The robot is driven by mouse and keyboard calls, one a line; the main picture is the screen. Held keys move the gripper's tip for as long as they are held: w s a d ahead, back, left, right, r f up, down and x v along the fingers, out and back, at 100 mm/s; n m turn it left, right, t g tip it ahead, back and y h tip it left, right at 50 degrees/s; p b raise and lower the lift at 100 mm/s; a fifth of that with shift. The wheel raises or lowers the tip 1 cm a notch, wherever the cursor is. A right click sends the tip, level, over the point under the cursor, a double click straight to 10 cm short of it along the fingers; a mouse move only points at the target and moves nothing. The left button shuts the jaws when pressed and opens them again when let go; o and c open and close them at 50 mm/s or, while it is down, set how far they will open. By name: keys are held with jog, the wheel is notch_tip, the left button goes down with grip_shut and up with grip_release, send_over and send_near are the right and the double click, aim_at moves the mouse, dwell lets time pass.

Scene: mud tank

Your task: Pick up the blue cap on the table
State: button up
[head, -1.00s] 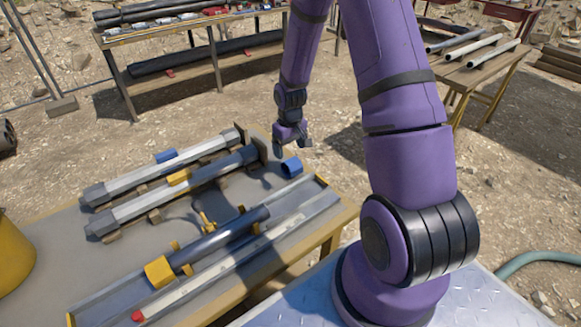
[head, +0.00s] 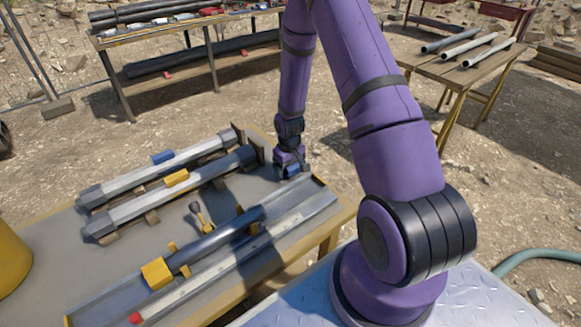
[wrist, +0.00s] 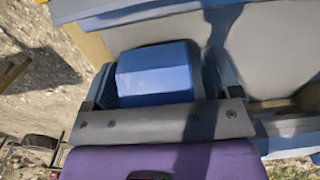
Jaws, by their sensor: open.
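The blue cap (head: 292,171) is at the far right corner of the near table (head: 62,245), partly hidden by my gripper (head: 289,163). In the wrist view the blue cap (wrist: 155,72) fills the space between my two fingers (wrist: 158,82), one on its left and one on its right. My gripper is open around the cap. I cannot tell whether the fingers touch it. A second small blue piece (head: 162,157) sits on the farther of two long grey tubes, away from my gripper.
Two long tubes (head: 170,179) with a yellow piece rest on blocks left of my gripper. A tray (head: 95,298) with a dark tube and a pale rod lies nearer. A yellow container (head: 10,258) stands at left. Other tables stand farther back.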

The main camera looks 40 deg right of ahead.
jog(key=shift+c, duration=0.5)
jog(key=c, duration=0.9)
